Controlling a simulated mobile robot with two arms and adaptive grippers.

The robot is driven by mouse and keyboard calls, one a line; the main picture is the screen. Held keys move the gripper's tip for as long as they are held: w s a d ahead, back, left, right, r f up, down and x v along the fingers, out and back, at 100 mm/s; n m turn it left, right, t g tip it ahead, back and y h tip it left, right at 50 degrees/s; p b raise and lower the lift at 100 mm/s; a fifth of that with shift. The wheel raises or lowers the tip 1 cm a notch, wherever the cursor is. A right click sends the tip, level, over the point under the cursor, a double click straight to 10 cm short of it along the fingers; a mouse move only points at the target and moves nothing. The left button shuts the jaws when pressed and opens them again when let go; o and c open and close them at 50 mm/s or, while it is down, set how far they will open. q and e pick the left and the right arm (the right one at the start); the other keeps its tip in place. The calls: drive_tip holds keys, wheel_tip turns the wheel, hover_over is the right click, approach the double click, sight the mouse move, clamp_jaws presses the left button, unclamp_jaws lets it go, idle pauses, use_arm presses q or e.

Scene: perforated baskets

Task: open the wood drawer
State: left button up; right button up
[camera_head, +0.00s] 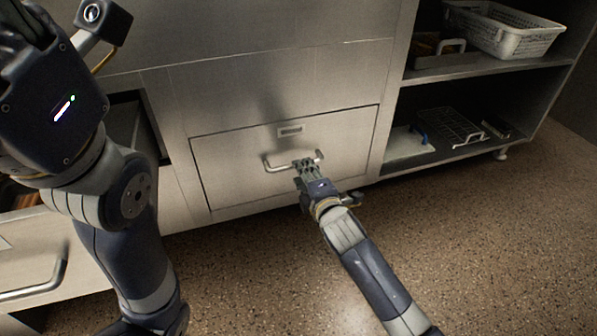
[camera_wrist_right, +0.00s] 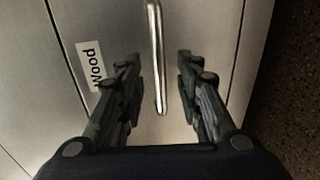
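The wood drawer (camera_head: 235,170) is a metal front that looks closed, low in the cabinet. Its label (camera_wrist_right: 91,66) reads "wood" in the right wrist view. Its bar handle (camera_head: 280,167) is horizontal in the head view and also shows in the right wrist view (camera_wrist_right: 157,60). My right gripper (camera_head: 303,165) is at the right half of the handle. In the right wrist view its fingers (camera_wrist_right: 158,75) are apart, one on each side of the bar, with visible gaps. My left gripper's body (camera_head: 50,90) is large at the upper left; its fingertips are out of frame.
Another drawer (camera_head: 25,255) with a bar handle stands pulled out at the lower left. Open shelves (camera_head: 480,68) at the right hold a white perforated basket (camera_head: 505,38), a wire rack (camera_head: 452,127) and a white board (camera_head: 403,145). The speckled floor in front is clear.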

drive_tip(key=shift+b+x, duration=1.4)
drive_tip(key=shift+x, duration=1.25)
clamp_jaws()
